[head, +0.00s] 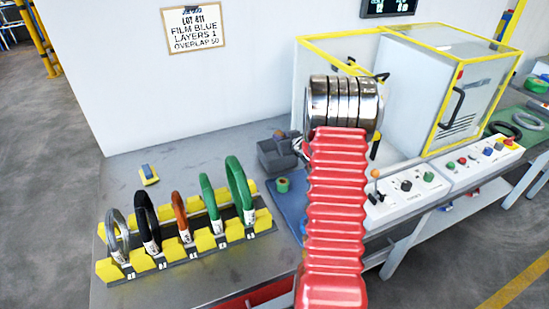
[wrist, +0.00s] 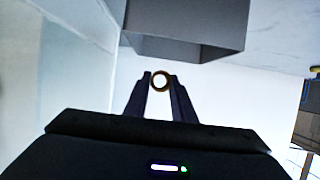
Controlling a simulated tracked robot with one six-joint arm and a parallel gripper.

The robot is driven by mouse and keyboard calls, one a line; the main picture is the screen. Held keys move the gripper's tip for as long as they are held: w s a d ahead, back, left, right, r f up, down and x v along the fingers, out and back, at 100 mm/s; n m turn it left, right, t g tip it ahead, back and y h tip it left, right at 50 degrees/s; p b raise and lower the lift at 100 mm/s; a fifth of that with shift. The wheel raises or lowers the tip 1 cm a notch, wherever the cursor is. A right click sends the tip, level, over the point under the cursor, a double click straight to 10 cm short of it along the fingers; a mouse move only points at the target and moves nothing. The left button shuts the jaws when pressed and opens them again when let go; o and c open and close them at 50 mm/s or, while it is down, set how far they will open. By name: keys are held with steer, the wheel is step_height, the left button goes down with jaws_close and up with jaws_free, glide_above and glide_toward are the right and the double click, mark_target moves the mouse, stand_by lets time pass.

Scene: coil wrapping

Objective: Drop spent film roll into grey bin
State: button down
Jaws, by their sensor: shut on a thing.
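The spent film roll (wrist: 161,73) shows in the wrist view as a small brown-rimmed ring with a bright hole, seen end-on. My gripper (wrist: 161,84) is shut on it, with one dark finger on each side. A grey open-looking box, likely the grey bin (wrist: 187,42), is at the top centre of the wrist view, just above the roll in the picture. The roll and the bin look apart; their distance in depth I cannot tell. In the head view my red arm covers the middle, and the held roll and the bin cannot be made out.
The bench carries a yellow rack (head: 190,252) with several coils at left. A dark grey block (head: 277,154) and a green roll (head: 283,185) sit near my arm. A yellow-framed enclosure (head: 465,90) and control panels (head: 410,190) stand at right. A brown box (wrist: 309,118) shows in the wrist view.

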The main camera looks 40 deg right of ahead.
steer(key=shift+f, duration=1.75)
steer(key=c, duration=1.4)
jaws_free()
steer(key=shift+s, duration=0.1)
steer(key=v, duration=1.3)
steer(key=shift+s, duration=0.3)
steer(key=shift+a+r, duration=0.1)
steer(key=shift+r, duration=0.05)
steer(key=shift+s, duration=0.1)
